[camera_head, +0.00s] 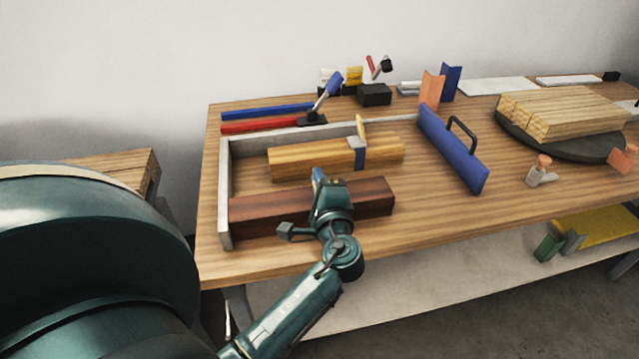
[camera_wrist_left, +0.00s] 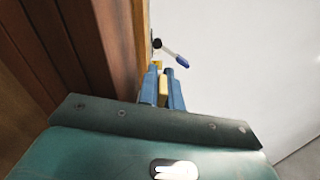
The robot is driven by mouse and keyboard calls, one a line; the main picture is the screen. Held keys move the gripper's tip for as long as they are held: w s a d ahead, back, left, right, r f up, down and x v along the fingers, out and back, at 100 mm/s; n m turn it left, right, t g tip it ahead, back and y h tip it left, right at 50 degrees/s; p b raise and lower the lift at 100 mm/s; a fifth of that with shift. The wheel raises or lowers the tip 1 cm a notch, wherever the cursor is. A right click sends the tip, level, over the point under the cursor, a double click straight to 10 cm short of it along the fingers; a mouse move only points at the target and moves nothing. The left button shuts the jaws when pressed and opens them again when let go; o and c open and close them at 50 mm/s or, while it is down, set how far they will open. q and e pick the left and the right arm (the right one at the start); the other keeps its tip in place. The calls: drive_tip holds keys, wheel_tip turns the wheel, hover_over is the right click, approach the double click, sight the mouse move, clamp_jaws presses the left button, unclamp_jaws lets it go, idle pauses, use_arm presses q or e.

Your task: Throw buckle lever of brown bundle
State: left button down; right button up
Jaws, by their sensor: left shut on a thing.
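The brown bundle (camera_head: 260,211) of dark wood strips lies at the front of the grey corner frame on the bench. It also fills the left of the left wrist view (camera_wrist_left: 85,45). My left gripper (camera_head: 320,178) is over the middle of this bundle and hides its strap and buckle in the head view. In the left wrist view the blue fingers of my left gripper (camera_wrist_left: 167,88) are shut on a small yellow piece, the buckle lever (camera_wrist_left: 163,92), mostly hidden between them. My right gripper is in neither view.
A light wood bundle (camera_head: 300,160) with a blue strap and raised yellow lever (camera_head: 361,128) lies just behind. The grey frame (camera_head: 225,190) borders the left and back. A toggle clamp with blue handle (camera_head: 329,90) stands behind. A blue handled board (camera_head: 452,150) stands right.

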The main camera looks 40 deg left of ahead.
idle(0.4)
use_arm(q)
drive_tip(key=c, duration=1.6)
unclamp_jaws()
drive_tip(key=shift+o, duration=0.2)
drive_tip(key=shift+f, duration=0.1)
